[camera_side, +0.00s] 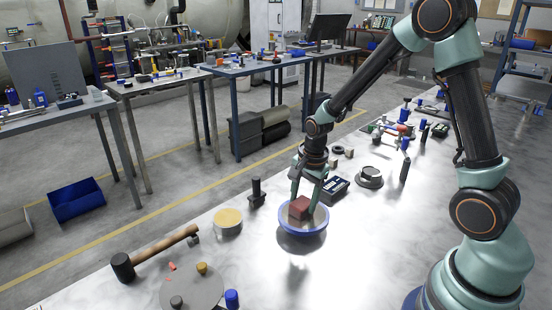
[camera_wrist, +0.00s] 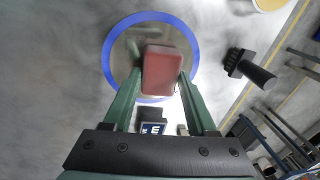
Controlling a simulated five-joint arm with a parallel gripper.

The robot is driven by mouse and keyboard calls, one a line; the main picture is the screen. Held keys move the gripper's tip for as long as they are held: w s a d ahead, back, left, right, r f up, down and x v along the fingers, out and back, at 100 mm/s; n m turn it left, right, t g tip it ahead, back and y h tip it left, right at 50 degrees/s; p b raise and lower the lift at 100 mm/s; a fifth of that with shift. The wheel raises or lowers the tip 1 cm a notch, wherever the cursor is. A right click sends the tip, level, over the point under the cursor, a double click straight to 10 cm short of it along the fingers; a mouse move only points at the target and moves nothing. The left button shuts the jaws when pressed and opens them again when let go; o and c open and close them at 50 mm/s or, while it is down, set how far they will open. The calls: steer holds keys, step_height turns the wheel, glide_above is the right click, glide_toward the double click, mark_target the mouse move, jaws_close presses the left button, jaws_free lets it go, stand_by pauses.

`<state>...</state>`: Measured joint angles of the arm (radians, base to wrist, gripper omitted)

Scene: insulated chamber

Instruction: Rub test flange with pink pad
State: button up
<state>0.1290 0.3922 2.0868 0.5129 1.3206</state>
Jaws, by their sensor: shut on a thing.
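The test flange (camera_side: 304,230) is a round disc with a blue rim and a shiny grey face, lying on the bench; its blue rim (camera_wrist: 107,56) also shows in the wrist view. The pink pad (camera_side: 299,208) is a reddish block over the flange face, and it shows between the fingers in the wrist view (camera_wrist: 162,71). My gripper (camera_side: 305,195) points down and is shut on the pad, with one green finger on each side (camera_wrist: 158,85). I cannot tell whether the pad's underside touches the flange.
A yellow-topped round tin (camera_side: 228,218) and a black upright fitting (camera_side: 257,192) stand left of the flange. A dark box (camera_side: 334,189) is close behind it. A hammer (camera_side: 155,252) and a grey disc (camera_side: 192,288) lie front left. Bench right of the flange is clear.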

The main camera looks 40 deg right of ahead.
steer(key=shift+w, duration=1.6)
steer(key=shift+s+d, duration=0.2)
steer(key=shift+s, duration=3.75)
steer(key=shift+w, duration=3.95)
step_height(320, 180, up, 8)
